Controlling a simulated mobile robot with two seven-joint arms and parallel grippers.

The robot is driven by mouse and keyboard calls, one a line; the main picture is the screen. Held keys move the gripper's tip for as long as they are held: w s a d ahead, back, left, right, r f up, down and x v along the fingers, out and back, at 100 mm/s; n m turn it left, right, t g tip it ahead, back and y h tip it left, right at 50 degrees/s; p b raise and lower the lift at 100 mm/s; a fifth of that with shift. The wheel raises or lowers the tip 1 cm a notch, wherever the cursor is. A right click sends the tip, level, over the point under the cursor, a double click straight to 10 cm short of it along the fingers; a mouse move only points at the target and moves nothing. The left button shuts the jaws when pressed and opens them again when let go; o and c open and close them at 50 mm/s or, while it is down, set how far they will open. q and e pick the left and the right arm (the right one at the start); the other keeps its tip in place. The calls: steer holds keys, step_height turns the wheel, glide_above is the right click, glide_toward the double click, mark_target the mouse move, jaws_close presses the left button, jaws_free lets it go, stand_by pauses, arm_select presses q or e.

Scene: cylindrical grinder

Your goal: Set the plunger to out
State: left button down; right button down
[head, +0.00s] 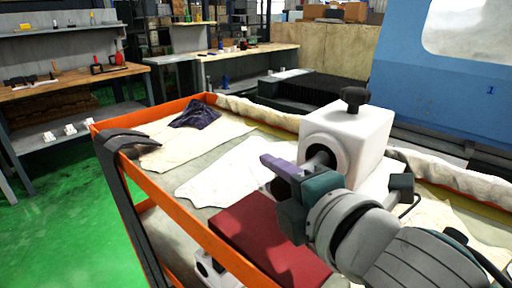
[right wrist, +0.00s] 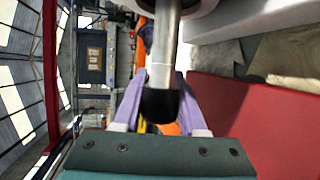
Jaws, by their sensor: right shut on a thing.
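A white block-shaped housing (head: 358,138) with a black knob (head: 354,96) on top stands on an orange-framed cart. A metal plunger rod (head: 319,159) sticks out of the round collar on the housing's near face. In the right wrist view the rod (right wrist: 167,48) is grey and ends in a black tip (right wrist: 160,104). My right gripper (head: 290,168) has its purple fingers on either side of the rod's end, shut on it. The fingers also show in the right wrist view (right wrist: 160,92). My left gripper is not in view.
A dark red box (head: 262,236) lies on the cart below my right gripper. Cream cloths (head: 190,145) and a dark cloth (head: 195,112) lie on the cart, inside its orange rim (head: 165,192). A blue machine (head: 430,85) stands behind. Green floor (head: 70,215) is open at the left.

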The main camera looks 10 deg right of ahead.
steer(key=shift+s+a, duration=0.1)
steer(key=shift+a, duration=0.1)
steer(key=shift+r, duration=0.1)
steer(key=c, duration=0.9)
jaws_free()
steer(key=shift+o, duration=0.7)
steer(key=v, duration=0.8)
steer(key=shift+s, duration=0.35)
steer(key=shift+s+d+r, duration=0.15)
steer(key=shift+s+d, duration=0.05)
steer(key=shift+s, duration=0.45)
steer(key=shift+d, duration=0.1)
